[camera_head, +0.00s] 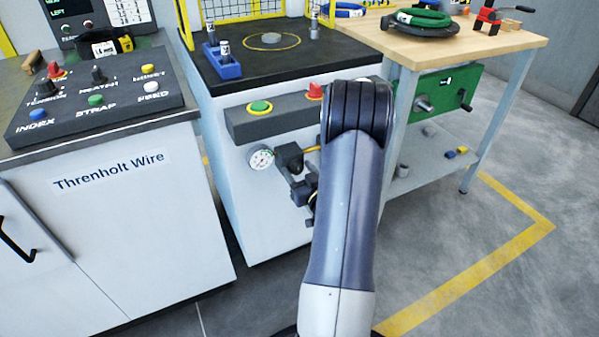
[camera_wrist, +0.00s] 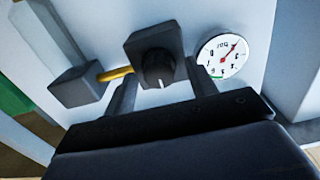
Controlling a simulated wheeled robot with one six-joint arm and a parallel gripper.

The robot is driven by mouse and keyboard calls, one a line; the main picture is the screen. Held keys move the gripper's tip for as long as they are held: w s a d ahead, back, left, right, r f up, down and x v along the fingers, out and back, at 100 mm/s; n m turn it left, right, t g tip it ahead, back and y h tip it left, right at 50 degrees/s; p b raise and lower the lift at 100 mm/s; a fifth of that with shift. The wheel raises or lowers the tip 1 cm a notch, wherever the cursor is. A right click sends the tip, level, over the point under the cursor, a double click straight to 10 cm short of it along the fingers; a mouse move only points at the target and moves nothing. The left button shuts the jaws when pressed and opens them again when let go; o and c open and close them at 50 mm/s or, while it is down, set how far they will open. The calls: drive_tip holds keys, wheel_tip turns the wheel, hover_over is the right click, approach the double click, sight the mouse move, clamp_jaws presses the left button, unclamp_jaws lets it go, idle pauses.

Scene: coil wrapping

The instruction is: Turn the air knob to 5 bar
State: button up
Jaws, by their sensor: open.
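The air knob (camera_wrist: 158,66) is black with a white mark and sits on a dark regulator block (camera_wrist: 147,45) in the wrist view. The mark points toward the bottom of that picture. My gripper (camera_wrist: 158,78) is open, with one finger to each side of the knob; I cannot tell whether they touch it. The round white bar gauge (camera_wrist: 222,57) is right of the block and appears upside down. Its red needle points to the upper right; the exact reading is too small to tell. In the head view the gauge (camera_head: 261,159) is left of the regulator block (camera_head: 289,157); my arm hides the knob.
A yellow pipe (camera_wrist: 115,74) joins the regulator to another dark block (camera_wrist: 78,84). Above the gauge is a button box with a green button (camera_head: 260,107) and red switch (camera_head: 315,91). A control console (camera_head: 95,105) stands left, a wooden-topped workbench (camera_head: 440,45) right.

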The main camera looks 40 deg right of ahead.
drive_tip(key=shift+c, duration=0.3)
drive_tip(key=c, duration=0.9)
drive_tip(key=shift+o, duration=0.2)
